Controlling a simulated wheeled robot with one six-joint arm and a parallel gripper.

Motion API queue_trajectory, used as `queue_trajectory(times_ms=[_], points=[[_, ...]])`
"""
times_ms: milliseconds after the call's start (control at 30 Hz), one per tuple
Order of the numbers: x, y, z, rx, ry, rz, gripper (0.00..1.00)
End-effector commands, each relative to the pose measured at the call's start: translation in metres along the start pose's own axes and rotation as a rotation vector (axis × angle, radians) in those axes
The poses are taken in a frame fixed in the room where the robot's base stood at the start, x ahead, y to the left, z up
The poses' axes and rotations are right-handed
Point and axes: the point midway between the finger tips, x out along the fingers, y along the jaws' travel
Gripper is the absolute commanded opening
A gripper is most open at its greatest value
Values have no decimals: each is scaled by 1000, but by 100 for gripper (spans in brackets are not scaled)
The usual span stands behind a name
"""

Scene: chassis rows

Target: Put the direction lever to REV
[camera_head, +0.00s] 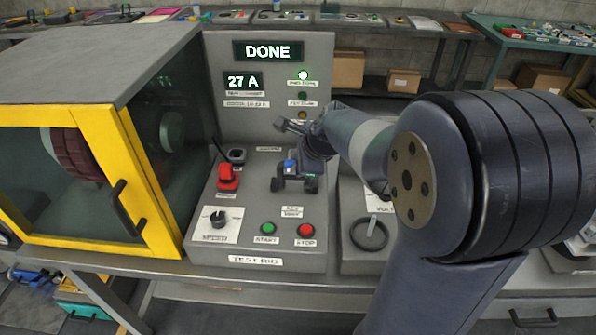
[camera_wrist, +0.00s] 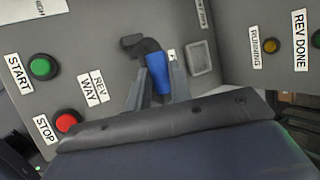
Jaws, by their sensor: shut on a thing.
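The direction lever has a blue handle (camera_wrist: 158,73) on a dark bracket, on the sloped grey panel of the test rig. My gripper (camera_wrist: 157,90) is shut on the blue handle, a finger on either side. In the head view, the blue of the lever (camera_head: 290,166) shows between the dark fingers of my gripper (camera_head: 294,181). The REV and WAY labels (camera_wrist: 93,88) lie beside the lever in the wrist view. Another label behind the lever is mostly hidden, so I cannot tell exactly which setting it stands at.
The green START button (camera_head: 268,228) and red STOP button (camera_head: 306,231) sit just below the lever. A red switch (camera_head: 228,177) and black knob (camera_head: 218,219) are left. The display (camera_head: 268,51) reads DONE; the upper lamp (camera_head: 303,75) glows. A yellow-framed guard (camera_head: 112,130) stands left.

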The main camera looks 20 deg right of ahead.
Motion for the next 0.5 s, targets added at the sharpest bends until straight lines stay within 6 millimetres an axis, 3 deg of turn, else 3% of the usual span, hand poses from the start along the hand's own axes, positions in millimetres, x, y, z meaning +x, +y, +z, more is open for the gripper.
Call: queue_trajectory(times_ms=[500], points=[[1, 31, 0, -141, -2, -340, 0]])
